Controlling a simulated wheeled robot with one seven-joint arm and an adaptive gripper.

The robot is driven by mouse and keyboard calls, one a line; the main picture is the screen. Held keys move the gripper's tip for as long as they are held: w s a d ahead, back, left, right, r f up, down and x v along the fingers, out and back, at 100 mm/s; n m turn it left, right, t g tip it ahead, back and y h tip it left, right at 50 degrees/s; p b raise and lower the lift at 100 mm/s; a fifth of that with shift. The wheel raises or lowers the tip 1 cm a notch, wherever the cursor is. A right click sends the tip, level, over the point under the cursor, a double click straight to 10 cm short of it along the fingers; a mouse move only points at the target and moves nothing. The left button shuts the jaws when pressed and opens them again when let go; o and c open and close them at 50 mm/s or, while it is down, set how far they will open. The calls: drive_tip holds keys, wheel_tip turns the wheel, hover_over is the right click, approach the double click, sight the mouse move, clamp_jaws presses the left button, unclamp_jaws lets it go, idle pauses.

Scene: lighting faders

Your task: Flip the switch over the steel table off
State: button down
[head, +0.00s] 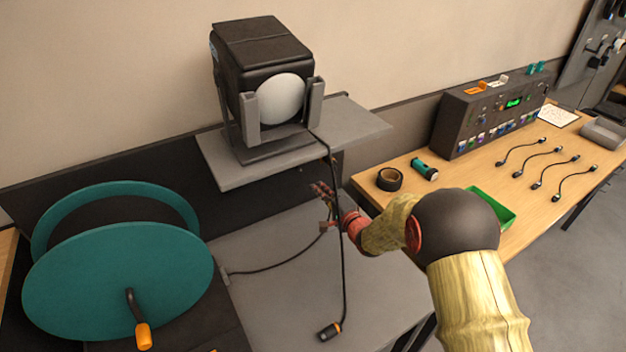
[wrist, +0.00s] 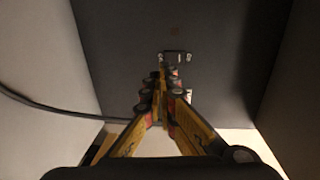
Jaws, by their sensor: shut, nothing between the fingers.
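The grey steel table (head: 270,236) stands against a dark back panel (head: 110,160), below a grey shelf. My gripper (head: 319,189) reaches over the table, below the shelf's front edge and close to the panel. In the wrist view my gripper (wrist: 162,68) has its fingers together, pointing at the dark panel (wrist: 120,50). A small dark plate with pale marks (wrist: 178,56), perhaps the switch, shows just beyond the fingertips. The fingers partly cover it, so its position and any contact cannot be told. In the head view I cannot make out the switch.
A black stage lamp (head: 262,60) stands on the shelf (head: 365,125). Its cable (head: 343,270) hangs in front of my gripper onto the table. A teal reel (head: 115,285) is at left. A wooden bench (head: 400,210) with a fader console (head: 490,118) is at right.

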drive_tip(key=shift+s+d+f+p, duration=0.2)
drive_tip(key=shift+s+d, duration=0.4)
drive_tip(key=shift+s, duration=0.35)
drive_tip(key=shift+s+d+f+p, duration=0.2)
drive_tip(key=shift+s+d, duration=0.4)
drive_tip(key=shift+s, duration=0.3)
